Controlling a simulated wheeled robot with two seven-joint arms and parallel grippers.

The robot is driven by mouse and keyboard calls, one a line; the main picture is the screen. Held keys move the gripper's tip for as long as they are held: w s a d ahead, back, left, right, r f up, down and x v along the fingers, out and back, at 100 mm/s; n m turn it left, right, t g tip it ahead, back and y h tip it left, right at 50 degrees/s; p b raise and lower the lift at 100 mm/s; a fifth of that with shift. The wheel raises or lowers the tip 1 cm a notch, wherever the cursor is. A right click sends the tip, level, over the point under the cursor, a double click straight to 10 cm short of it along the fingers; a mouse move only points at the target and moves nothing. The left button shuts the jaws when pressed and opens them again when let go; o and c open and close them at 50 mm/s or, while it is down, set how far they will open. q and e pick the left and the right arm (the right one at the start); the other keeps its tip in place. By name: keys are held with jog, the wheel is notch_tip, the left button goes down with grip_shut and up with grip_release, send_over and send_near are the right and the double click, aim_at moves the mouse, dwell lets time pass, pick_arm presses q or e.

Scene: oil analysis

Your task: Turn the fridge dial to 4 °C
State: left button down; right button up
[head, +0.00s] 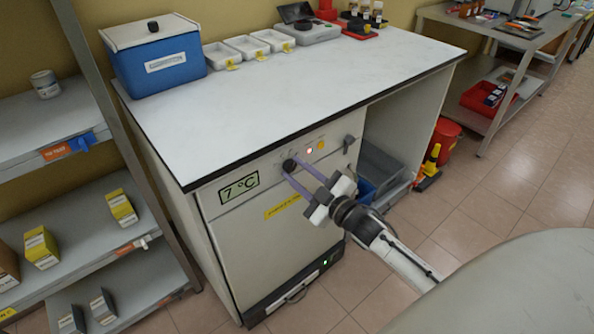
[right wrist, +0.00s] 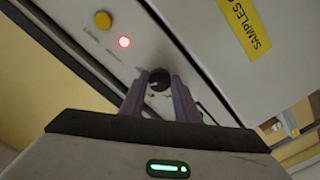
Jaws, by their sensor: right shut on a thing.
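The fridge (head: 265,245) is a pale cabinet under the white worktop. Its green display (head: 239,188) reads 7 °C. The black dial (head: 289,165) is on the fridge's upper front panel, right of the display. My right gripper (head: 291,171) reaches the panel with its purple fingers around the dial. In the right wrist view the dial (right wrist: 159,79) sits between the fingertips, and the gripper is shut on it. The dial's pointer and any scale marks are too small or hidden to read. My left gripper is not in view.
A lit red lamp (head: 309,150) and a yellow button (head: 321,145) sit right of the dial. A blue cool box (head: 160,62) and white trays (head: 248,47) stand on the worktop (head: 300,90). A shelf rack (head: 90,190) stands close at the left.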

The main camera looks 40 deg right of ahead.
jog(key=n, duration=0.5)
jog(key=shift+n, duration=0.3)
jog(key=shift+r+n+b, duration=0.1)
jog(key=shift+n+b, duration=0.55)
jog(key=shift+n, duration=1.45)
jog(key=o, duration=1)
jog(key=shift+o, duration=0.2)
jog(key=s, duration=1)
jog(key=shift+s+d, duration=0.15)
jog(key=shift+d, duration=0.25)
